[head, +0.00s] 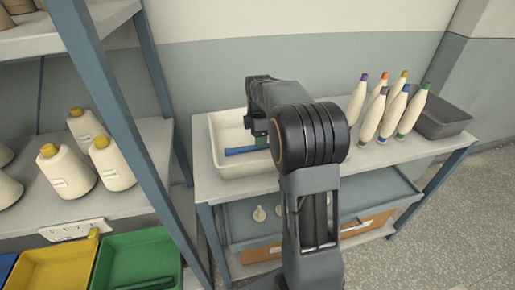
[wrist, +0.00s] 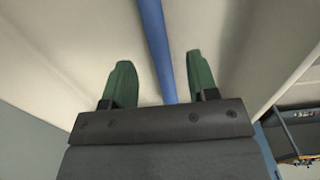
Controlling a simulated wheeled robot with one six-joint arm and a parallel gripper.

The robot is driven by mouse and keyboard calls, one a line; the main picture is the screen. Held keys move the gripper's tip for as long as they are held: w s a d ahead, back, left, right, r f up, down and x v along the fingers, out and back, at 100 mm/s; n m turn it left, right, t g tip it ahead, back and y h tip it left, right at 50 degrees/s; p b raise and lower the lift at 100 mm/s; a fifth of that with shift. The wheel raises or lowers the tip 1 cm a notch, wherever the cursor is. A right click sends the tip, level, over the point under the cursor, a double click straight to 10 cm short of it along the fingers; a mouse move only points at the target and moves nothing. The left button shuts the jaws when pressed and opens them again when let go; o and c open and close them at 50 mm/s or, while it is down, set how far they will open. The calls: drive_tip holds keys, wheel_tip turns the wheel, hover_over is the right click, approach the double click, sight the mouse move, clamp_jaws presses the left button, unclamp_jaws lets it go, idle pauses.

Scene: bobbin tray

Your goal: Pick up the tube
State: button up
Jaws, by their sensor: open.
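The blue tube (head: 243,151) lies in the white tray (head: 216,134) on the cart top. In the wrist view the blue tube (wrist: 153,40) runs away from me between the green fingertips, with a gap on both sides. My gripper (wrist: 159,62) is open, its fingers straddling the line of the tube. In the head view my gripper (head: 261,138) is over the tray at the tube's right end. My arm hides the right part of the tray and perhaps some of the tube. I cannot tell the exact height of the fingertips above the tray floor.
Several cream bobbins with coloured tips (head: 369,119) stand right of my arm, beside a dark grey bin (head: 441,118). A shelf rack with a blue post (head: 112,88) stands close on the left, holding yarn cones (head: 112,163) and yellow and green bins (head: 140,262).

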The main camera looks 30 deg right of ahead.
drive_tip(key=shift+w+f, duration=0.1)
drive_tip(key=shift+f, duration=1.85)
clamp_jaws()
drive_tip(key=shift+r, duration=0.1)
